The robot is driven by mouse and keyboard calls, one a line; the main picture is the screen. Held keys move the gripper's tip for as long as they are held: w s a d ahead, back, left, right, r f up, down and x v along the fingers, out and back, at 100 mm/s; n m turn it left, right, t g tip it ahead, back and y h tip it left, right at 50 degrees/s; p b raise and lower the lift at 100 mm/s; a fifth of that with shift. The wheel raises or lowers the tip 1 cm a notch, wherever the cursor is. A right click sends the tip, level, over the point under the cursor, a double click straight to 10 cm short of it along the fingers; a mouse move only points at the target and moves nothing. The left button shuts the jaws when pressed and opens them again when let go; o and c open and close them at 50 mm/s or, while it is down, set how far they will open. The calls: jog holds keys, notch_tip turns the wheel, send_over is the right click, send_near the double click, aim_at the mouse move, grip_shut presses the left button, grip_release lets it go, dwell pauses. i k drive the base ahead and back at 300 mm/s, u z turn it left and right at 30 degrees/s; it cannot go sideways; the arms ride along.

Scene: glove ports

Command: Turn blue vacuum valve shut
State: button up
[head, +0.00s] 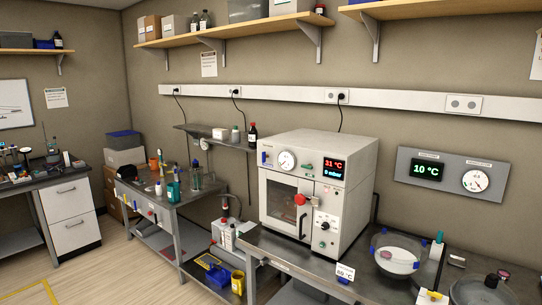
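A white vacuum oven (352,190) stands on the dark bench right of centre. A small blue handle (264,158) sits upright at the upper left of its front, left of a round dial gauge (287,160). It looks like the blue vacuum valve, but it is too small to tell its exact setting. The oven's display (333,168) reads about 31 °C and 0 mbar. A red knob (300,199) is on the windowed door, which looks closed. My gripper is not in view, and nothing touches the oven front.
A glass vessel with blue clips (398,253) and a small "60 °C" sign (345,272) are on the bench right of the oven. A lower cart (160,205) with bottles stands to the left. A wall shelf (215,136) is behind. Floor at lower left is clear.

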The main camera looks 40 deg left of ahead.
aim_at(263, 156)
jog(key=u, duration=0.05)
jog(key=i, duration=0.9)
jog(key=u, duration=1.9)
jog(key=i, duration=0.9)
jog(key=z, duration=0.15)
